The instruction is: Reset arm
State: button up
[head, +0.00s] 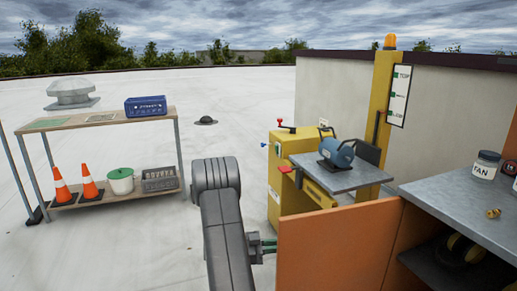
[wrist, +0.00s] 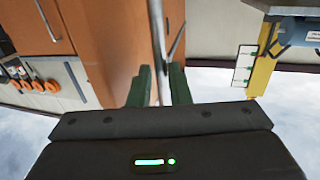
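My gripper (head: 265,246) is at the left edge of the orange cabinet door (head: 335,250) in the head view. In the wrist view its two green fingers (wrist: 159,86) stand apart. A thin grey upright strip (wrist: 156,40) passes between them; I cannot tell whether it is the door's edge or a handle, or whether a finger touches it. No loose object shows in the fingers. My arm reaches forward at the middle of the head view.
The door stands open from a cabinet with a grey top (head: 445,205) bearing a jar (head: 485,165). Behind it are a yellow cabinet (head: 283,185) and a blue motor (head: 337,152) on a grey plate. A shelf rack (head: 95,120) with cones stands left. Open roof lies between.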

jog(key=d, duration=0.2)
jog(key=shift+d, duration=0.35)
